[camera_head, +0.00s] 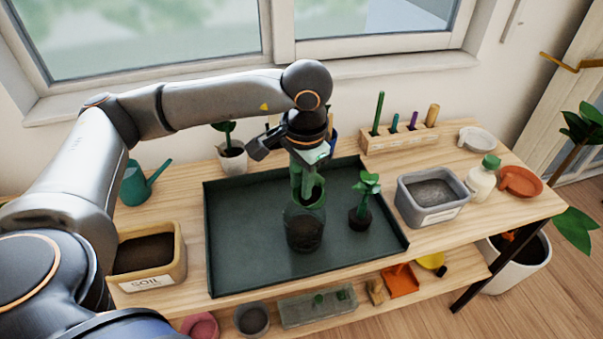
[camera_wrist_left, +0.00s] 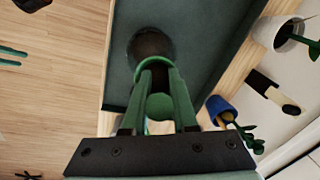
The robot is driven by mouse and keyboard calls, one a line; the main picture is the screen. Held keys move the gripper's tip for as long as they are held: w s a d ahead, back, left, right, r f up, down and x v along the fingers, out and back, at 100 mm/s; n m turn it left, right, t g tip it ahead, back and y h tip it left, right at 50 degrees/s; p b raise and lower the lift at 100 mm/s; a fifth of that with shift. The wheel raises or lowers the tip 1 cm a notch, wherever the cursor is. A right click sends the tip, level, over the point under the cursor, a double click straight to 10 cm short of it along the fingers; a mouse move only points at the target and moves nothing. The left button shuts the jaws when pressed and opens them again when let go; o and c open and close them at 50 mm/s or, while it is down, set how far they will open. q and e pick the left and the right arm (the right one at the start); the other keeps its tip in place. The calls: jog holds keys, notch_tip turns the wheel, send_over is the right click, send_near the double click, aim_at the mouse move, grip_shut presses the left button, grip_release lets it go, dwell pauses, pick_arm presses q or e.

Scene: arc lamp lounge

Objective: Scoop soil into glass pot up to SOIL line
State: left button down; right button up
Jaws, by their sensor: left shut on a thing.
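The glass pot (camera_head: 304,226) stands upright on the dark tray, with dark soil visible in its lower part. Its rim and the dark soil also show in the left wrist view (camera_wrist_left: 150,45). My left gripper (camera_head: 307,180) points down directly over the pot's mouth. It is shut on a green tool (camera_wrist_left: 159,106), seemingly the scoop. The tool's lower end is hidden at the pot's mouth, and I cannot tell if it holds soil. The SOIL line cannot be made out. The tan soil bin (camera_head: 178,275), labelled SOIL, holds dark soil left of the tray. My right gripper is not in view.
The dark tray (camera_head: 235,270) also holds a small seedling (camera_head: 362,205) right of the pot. A grey gravel bin (camera_head: 432,213), a white bottle (camera_head: 481,182) and a wooden tool rack (camera_head: 400,141) stand right. A teal watering can (camera_head: 135,186) stands left.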

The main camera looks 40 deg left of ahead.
pick_arm(q)
jog(key=shift+d+r+g+p, duration=0.1)
jog(key=shift+r+g+p, duration=0.55)
jog(key=shift+p, duration=0.25)
jog(key=shift+f+g, duration=0.1)
jog(key=shift+g, duration=0.35)
jog(key=r+g+p, duration=0.1)
jog(key=g+p, duration=0.1)
jog(key=p, duration=0.1)
jog(key=shift+r+y, duration=0.1)
jog(key=shift+y, duration=0.3)
jog(key=shift+r+g+p, duration=0.1)
jog(key=shift+g+p, duration=0.3)
jog(key=shift+g, duration=0.1)
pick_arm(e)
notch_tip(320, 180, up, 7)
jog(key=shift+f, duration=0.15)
pick_arm(q)
jog(key=shift+r, duration=1.8)
